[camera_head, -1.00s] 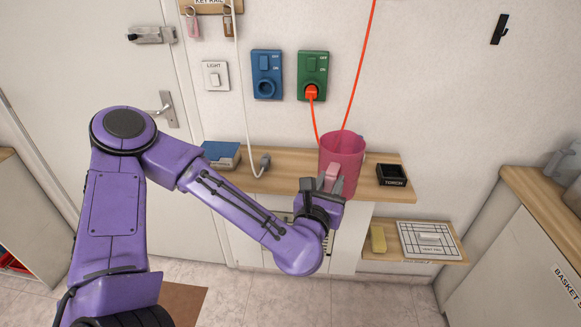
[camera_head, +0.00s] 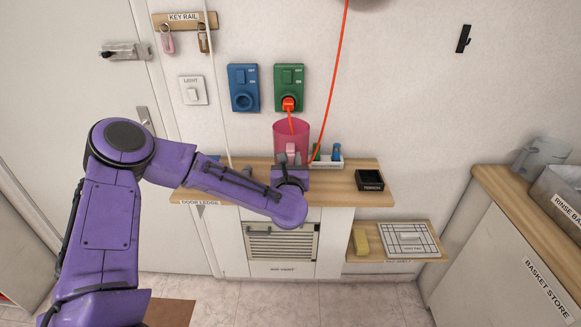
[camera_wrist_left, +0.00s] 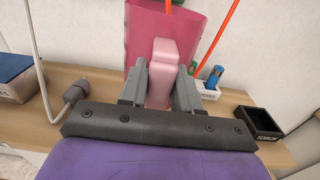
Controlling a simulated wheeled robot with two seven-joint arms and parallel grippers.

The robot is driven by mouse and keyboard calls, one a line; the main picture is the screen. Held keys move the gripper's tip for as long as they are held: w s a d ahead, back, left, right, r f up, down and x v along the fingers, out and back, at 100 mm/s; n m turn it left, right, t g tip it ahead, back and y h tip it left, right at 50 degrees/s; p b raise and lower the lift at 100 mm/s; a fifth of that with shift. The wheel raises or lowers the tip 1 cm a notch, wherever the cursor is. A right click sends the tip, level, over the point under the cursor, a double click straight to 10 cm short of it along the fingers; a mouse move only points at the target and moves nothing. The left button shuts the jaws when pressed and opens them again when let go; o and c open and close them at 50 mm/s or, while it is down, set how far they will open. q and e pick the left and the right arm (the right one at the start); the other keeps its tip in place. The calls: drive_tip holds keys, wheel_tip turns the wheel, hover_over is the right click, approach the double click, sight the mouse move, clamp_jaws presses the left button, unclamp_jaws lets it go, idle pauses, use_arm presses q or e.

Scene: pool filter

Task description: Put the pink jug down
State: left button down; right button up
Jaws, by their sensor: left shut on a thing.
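The pink jug (camera_head: 291,132) is upright at the wooden ledge (camera_head: 335,180), below the green socket. It also shows in the left wrist view (camera_wrist_left: 150,25), with its pale pink handle (camera_wrist_left: 161,70) towards me. My left gripper (camera_head: 291,160) is shut on that handle; its grey fingers (camera_wrist_left: 160,88) lie on either side of it. The arm hides the jug's base in the head view, so I cannot tell whether it touches the ledge. My right gripper is not in view.
A white tray (camera_head: 333,162) with small blue and green items stands right of the jug. The black torch box (camera_head: 370,180) is farther right, with bare ledge before it. A white cable (camera_wrist_left: 42,60) hangs at left.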

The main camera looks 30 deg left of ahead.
use_arm(q)
drive_tip(key=f, duration=0.3)
drive_tip(key=shift+w+a+f+p, duration=0.2)
drive_tip(key=shift+w+f+p, duration=0.1)
drive_tip(key=shift+w+f, duration=0.05)
drive_tip(key=shift+f, duration=0.15)
drive_tip(key=shift+f+b, duration=0.2)
drive_tip(key=shift+b, duration=0.15)
drive_tip(key=c, duration=0.8)
unclamp_jaws()
drive_tip(key=shift+r, duration=0.1)
